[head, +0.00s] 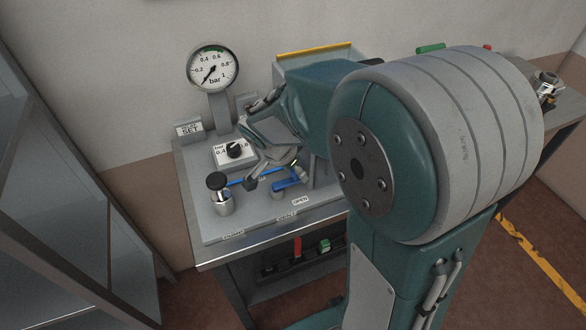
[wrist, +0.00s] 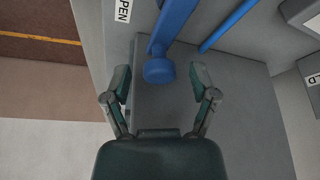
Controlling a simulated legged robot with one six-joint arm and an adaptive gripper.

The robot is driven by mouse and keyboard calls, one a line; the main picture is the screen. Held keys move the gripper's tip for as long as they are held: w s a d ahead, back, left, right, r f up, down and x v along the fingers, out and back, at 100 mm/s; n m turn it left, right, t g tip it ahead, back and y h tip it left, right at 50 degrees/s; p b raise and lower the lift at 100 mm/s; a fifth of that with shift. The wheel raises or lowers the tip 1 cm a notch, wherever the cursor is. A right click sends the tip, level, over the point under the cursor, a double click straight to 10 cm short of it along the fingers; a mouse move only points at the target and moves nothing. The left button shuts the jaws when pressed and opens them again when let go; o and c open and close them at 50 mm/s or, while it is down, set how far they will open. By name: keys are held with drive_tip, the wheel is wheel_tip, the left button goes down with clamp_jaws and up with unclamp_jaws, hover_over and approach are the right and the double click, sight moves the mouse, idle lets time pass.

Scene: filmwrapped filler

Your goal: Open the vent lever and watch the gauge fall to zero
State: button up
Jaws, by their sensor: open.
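The blue vent lever (head: 289,184) sits at the right of the grey panel, near the OPEN label (head: 300,201). In the wrist view the lever (wrist: 172,30) ends in a round blue knob (wrist: 159,71) that lies between my fingertips, with a gap on each side. My gripper (wrist: 161,84) is open and empty; in the head view it (head: 274,163) hangs over the panel near the lever. The round pressure gauge (head: 213,67) stands at the back left; its needle points to the lower left, around the low end of the scale.
A glass-fronted cabinet (head: 75,190) is at the left.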

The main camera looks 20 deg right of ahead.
drive_tip(key=v, duration=1.2)
drive_tip(key=s+r+n+t+y, duration=0.1)
drive_tip(key=s+n+t+y, duration=0.3)
drive_tip(key=s+n, duration=0.9)
drive_tip(key=shift+s+r+n, duration=0.3)
drive_tip(key=shift+s, duration=0.65)
idle(1.9)
